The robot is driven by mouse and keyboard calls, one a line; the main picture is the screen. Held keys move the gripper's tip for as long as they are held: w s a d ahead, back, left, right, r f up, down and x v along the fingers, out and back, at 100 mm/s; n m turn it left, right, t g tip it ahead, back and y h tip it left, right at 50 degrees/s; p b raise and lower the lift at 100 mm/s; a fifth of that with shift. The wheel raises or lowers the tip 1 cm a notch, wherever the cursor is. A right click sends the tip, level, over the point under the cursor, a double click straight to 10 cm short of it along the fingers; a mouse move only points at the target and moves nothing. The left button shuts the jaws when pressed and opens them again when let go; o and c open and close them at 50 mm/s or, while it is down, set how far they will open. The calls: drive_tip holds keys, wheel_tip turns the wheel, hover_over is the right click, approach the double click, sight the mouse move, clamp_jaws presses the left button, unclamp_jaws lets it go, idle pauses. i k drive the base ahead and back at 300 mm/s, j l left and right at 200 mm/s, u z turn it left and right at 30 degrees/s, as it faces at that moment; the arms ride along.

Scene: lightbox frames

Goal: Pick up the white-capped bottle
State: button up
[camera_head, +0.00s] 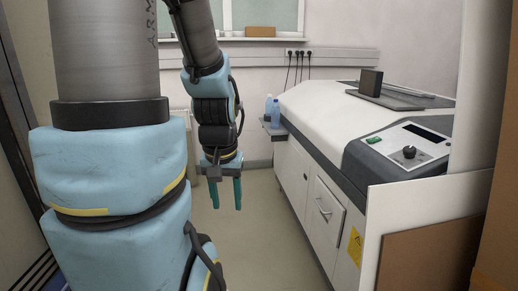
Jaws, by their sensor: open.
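Two small bluish bottles stand upright side by side on a small grey side shelf (267,127) at the far left end of the white machine. The left bottle (268,106) seems to have a pale, whitish cap. The right bottle (276,113) is bluer, and its cap is too small to make out. My gripper (225,195) hangs pointing down over the floor, left of the shelf and lower in the picture. Its two green fingers are apart with nothing between them.
The long white machine (330,115) with a control panel (408,150) fills the right side. A white cabinet with a drawer (326,207) is below it. A brown board (427,258) stands at front right. The floor (270,245) between my arm and the cabinet is clear.

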sight(270, 103)
drive_tip(key=i, duration=1.95)
drive_tip(key=i+l+u, duration=0.1)
drive_tip(key=i, duration=1.85)
